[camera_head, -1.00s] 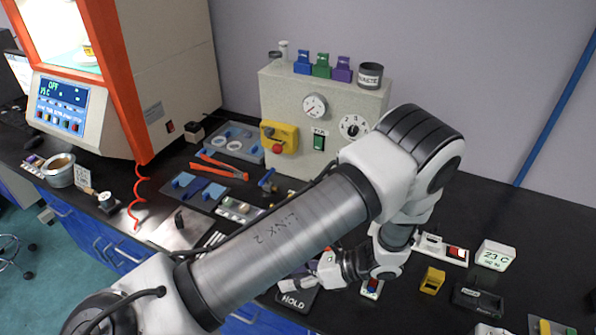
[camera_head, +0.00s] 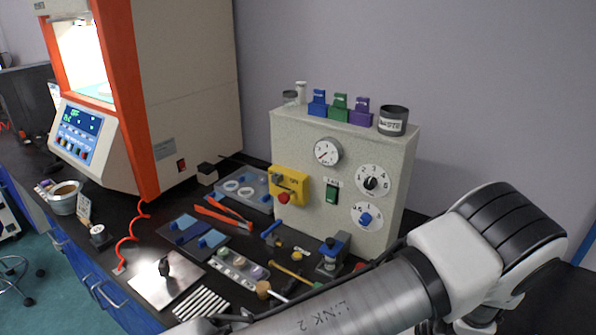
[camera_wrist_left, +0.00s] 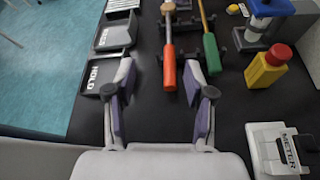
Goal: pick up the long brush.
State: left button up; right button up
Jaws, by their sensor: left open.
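Two slim tools lie side by side in the left wrist view. One has a green handle (camera_wrist_left: 211,52) and a thin yellowish shaft; the other has a red-orange handle (camera_wrist_left: 169,68) and a paler head end. I cannot tell for sure which is the long brush; the green-handled one looks longer and thinner. A thin yellow tool (camera_head: 290,272) also shows in the head view, partly hidden by my arm. My left gripper (camera_wrist_left: 161,80) is open and empty, its fingers pointing toward the handles, with the red handle's end between them in the picture. My right gripper is not seen.
Left of the tools are black HOLD trays (camera_wrist_left: 103,72). A dialled control box (camera_head: 340,210) stands behind the bench tools.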

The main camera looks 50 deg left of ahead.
pick_arm(q)
jog(key=f+b, duration=0.1)
jog(key=f, duration=0.1)
jog(key=w+f+b, duration=0.1)
jog(key=f, duration=0.1)
jog(key=f+b, duration=0.2)
jog(key=f, duration=0.1)
jog(key=shift+w+a, duration=0.1)
jog(key=shift+w, duration=0.05)
jog(key=shift+f+b, duration=0.4)
jog(key=shift+b, duration=0.1)
jog(key=shift+s+a+r+p, duration=0.1)
jog(key=shift+s+a+p, duration=0.25)
jog(key=shift+s+a, duration=0.4)
jog(key=x, duration=0.2)
jog(key=p+x, duration=0.1)
jog(key=x, duration=0.2)
jog(key=shift+w+f, duration=0.1)
jog(key=shift+f, duration=0.3)
jog(key=shift+a+f, duration=0.2)
jog(key=shift+a, duration=0.15)
jog(key=shift+d, duration=0.1)
grip_shut()
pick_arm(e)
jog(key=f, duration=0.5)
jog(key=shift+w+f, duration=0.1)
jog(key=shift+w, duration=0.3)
